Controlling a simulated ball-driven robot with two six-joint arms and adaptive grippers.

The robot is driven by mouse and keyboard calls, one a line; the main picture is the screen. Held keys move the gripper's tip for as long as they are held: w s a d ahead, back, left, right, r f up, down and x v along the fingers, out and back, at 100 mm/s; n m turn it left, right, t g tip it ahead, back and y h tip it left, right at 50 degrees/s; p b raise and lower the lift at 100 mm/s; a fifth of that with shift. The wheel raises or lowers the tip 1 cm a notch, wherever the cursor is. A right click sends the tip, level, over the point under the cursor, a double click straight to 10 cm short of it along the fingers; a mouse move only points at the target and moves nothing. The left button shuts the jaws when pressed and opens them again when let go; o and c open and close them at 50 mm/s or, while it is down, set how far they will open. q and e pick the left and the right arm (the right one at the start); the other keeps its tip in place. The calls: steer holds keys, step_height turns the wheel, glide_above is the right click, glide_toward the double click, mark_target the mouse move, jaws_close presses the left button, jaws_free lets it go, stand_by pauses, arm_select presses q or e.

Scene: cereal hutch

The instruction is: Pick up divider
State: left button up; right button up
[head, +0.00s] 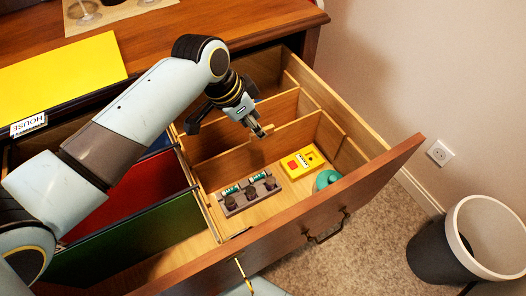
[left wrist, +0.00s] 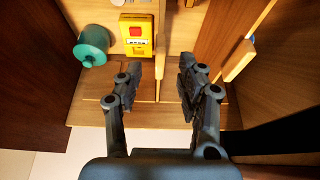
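Thin wooden dividers stand upright across the open drawer in the head view: a front divider (head: 285,143) and a back one (head: 286,105). My left gripper (head: 228,127) is over the dividers, its fingers spread to either side. In the left wrist view the left gripper (left wrist: 158,84) is open, with a divider's thin edge (left wrist: 159,55) in line with the gap between its fingers. I see no grip on it, and cannot tell how deep the fingertips reach. My right gripper is not in view.
The front compartment holds a yellow box (head: 303,161), a teal round object (head: 327,179) and a grey tray of small dark items (head: 247,195). Red and green folders (head: 150,240) fill the drawer's left part. A bin (head: 485,240) stands on the floor at right.

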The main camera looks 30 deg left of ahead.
arm_select(q)
steer(key=b, duration=0.2)
glide_above(262, 151)
step_height(262, 151, down, 6)
steer(key=shift+w+a+r, duration=0.1)
steer(key=shift+r, duration=0.1)
steer(key=shift+c, duration=0.4)
jaws_close()
